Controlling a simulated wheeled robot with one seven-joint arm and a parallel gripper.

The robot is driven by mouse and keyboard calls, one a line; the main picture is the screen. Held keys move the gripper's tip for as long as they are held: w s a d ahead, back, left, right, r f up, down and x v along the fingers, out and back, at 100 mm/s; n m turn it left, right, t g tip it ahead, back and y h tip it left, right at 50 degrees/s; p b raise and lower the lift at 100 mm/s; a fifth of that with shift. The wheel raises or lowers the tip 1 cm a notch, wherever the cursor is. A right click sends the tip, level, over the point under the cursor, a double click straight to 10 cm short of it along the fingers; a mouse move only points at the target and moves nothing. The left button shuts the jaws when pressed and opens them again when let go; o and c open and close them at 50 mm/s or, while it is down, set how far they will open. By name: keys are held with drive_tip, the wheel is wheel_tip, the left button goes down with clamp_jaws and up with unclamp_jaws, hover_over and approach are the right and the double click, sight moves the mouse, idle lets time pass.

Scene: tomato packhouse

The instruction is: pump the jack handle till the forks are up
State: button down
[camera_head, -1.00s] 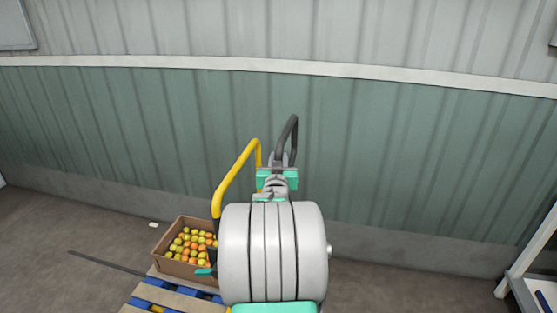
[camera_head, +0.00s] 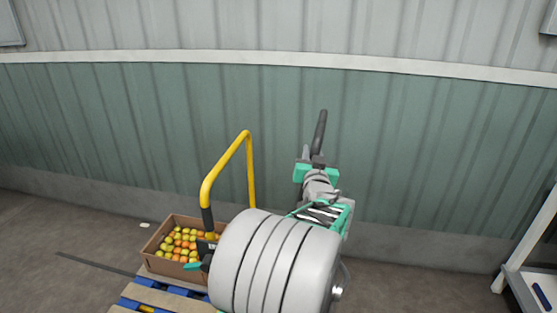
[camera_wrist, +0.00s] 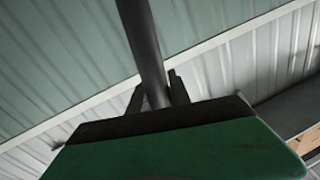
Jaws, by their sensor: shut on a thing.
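The jack's dark handle (camera_head: 321,128) stands up and leans a little right in the head view, beyond my arm. It also shows in the wrist view as a dark bar (camera_wrist: 142,40) running up between the finger tips. My gripper (camera_head: 314,160) is shut on this handle; its two dark fingers (camera_wrist: 158,97) sit on either side of the bar. The jack's yellow frame (camera_head: 250,165) rises to the left of my gripper. The forks and the lower part of the jack are hidden behind my arm and the pallet, so their height cannot be told.
A cardboard box (camera_head: 151,250) of red and yellow-green tomatoes sits on a blue and wood pallet (camera_head: 160,289) at lower left. A green and grey corrugated wall (camera_head: 420,150) stands behind. A white shelf stand (camera_head: 522,245) is at the right edge. The floor between is clear.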

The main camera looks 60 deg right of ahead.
drive_tip(key=s+d+f+m+b, duration=0.1)
drive_tip(key=s+d+f+b, duration=0.1)
drive_tip(key=s+b, duration=0.2)
drive_tip(key=s+d+f+m+b, duration=0.1)
drive_tip(key=s+d+f+b, duration=0.1)
drive_tip(key=s, duration=0.9)
drive_tip(key=shift+d+f+b, duration=0.4)
drive_tip(key=shift+d+b, duration=0.2)
drive_tip(key=shift+b, duration=0.45)
drive_tip(key=c, duration=1.2)
unclamp_jaws()
drive_tip(key=shift+s+r, duration=0.1)
drive_tip(key=shift+r, duration=0.05)
drive_tip(key=shift+a, duration=0.1)
